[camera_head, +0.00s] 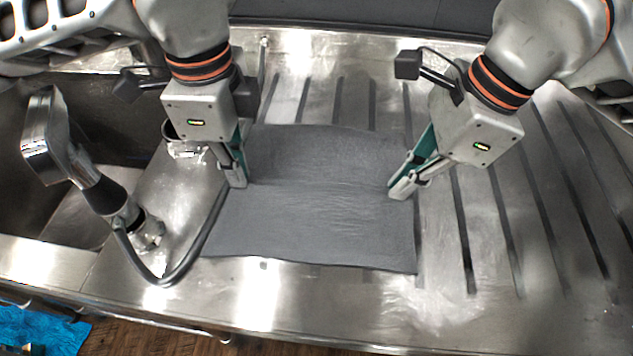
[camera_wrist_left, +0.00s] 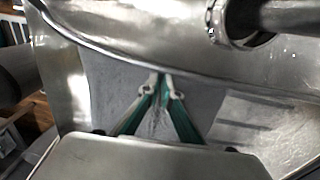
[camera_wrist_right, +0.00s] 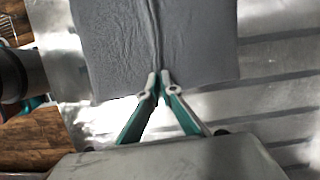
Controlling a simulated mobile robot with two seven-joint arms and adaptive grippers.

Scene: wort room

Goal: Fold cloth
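A dark grey cloth (camera_head: 315,225) lies spread on the steel draining board, with a faint crease running across it between my two grippers. My left gripper (camera_head: 237,184) is at the middle of the cloth's left edge. My right gripper (camera_head: 401,192) is at the middle of its right edge. In the left wrist view the fingertips (camera_wrist_left: 161,78) meet at the cloth (camera_wrist_left: 110,85), with a ridge between the fingers. In the right wrist view the fingertips (camera_wrist_right: 158,80) meet where a raised crease in the cloth (camera_wrist_right: 195,45) ends. Both grippers appear shut on the cloth.
A tap (camera_head: 85,175) stands over the sink at the left, and a dark hose (camera_head: 190,260) curves close past the cloth's left edge. The grooved draining board (camera_head: 540,265) is clear to the right. The steel front edge (camera_head: 262,318) lies nearer me.

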